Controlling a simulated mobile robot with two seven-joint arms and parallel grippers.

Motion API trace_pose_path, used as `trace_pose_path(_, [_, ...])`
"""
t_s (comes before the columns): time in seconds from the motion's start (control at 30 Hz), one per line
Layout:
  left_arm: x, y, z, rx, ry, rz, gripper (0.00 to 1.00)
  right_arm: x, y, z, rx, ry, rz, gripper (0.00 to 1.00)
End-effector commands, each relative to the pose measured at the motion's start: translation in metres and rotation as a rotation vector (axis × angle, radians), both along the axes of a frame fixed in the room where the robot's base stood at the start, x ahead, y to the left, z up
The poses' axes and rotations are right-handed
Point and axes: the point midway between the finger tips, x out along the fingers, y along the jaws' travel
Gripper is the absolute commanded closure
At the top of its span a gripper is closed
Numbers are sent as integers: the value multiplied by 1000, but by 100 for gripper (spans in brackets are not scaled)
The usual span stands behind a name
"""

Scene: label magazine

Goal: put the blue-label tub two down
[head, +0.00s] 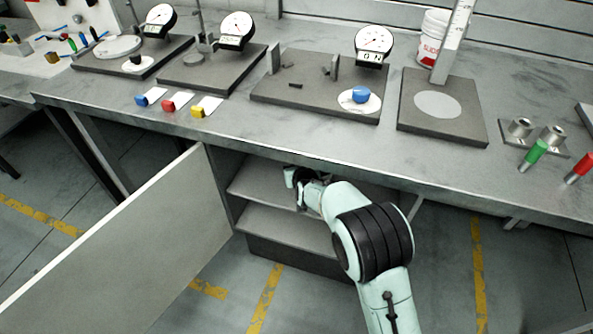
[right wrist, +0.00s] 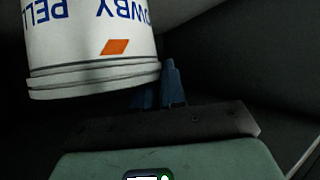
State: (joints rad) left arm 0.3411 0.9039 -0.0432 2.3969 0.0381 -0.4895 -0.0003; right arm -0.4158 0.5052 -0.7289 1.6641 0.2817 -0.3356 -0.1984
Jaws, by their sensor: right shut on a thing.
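In the right wrist view a white tub (right wrist: 90,45) with blue lettering and an orange mark fills the upper left. It appears upside down in that view, and its ridged lid end is nearest the jaws. My right gripper (right wrist: 158,88) is shut on the tub at that end; its blue fingers show partly behind it. In the head view my right arm reaches into the open cabinet under the bench, with the right gripper (head: 303,186) near the upper shelf (head: 256,190). The tub cannot be made out clearly there. My left gripper is not in view.
The cabinet door (head: 125,245) stands open at left. A lower shelf (head: 285,227) below looks bare where visible. The bench top (head: 330,137) overhangs the opening. Another white tub with red lettering (head: 431,38) stands on the bench near dial gauges on dark plates.

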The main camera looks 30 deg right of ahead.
Motion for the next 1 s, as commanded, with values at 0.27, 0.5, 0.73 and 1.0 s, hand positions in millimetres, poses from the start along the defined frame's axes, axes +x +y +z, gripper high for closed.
trace_pose_path(0.27, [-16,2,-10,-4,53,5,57,-3,1,-15,3,3,-1,100])
trace_pose_path(0.5, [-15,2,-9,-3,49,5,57,-3,1,-15,3,3,-1,64])
trace_pose_path(0.73, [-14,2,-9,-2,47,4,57,-3,1,-14,3,3,0,64])
trace_pose_path(1.0, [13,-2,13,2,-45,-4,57,-32,13,6,6,1,1,64])
